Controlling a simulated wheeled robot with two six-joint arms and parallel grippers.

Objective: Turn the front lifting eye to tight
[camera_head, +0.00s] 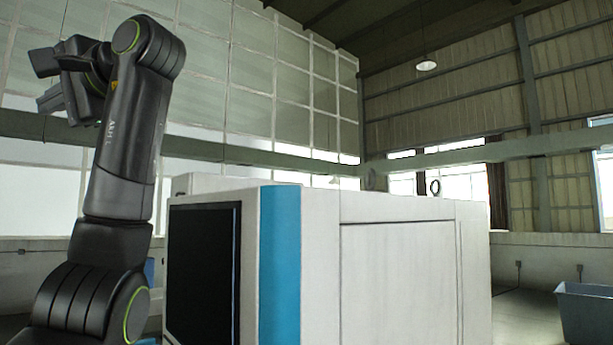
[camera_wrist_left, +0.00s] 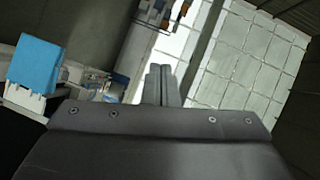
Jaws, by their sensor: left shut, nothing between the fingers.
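The white machine (camera_head: 390,275) with a blue corner stripe (camera_head: 280,265) and a black panel (camera_head: 203,270) stands ahead in the head view. A dark ring-shaped lifting eye (camera_head: 435,187) stands upright on its top, toward the right. My left gripper (camera_head: 48,98) is raised at the upper left, well away from both rings. In the left wrist view its fingers (camera_wrist_left: 161,82) are shut together with nothing between them. My right gripper is not in view.
A grey open bin (camera_head: 588,310) stands on the floor at the far right. A lamp (camera_head: 427,65) hangs high up. The air above the machine looks clear. The left wrist view shows a blue and white object (camera_wrist_left: 36,65) at the left and a panelled window wall (camera_wrist_left: 240,65).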

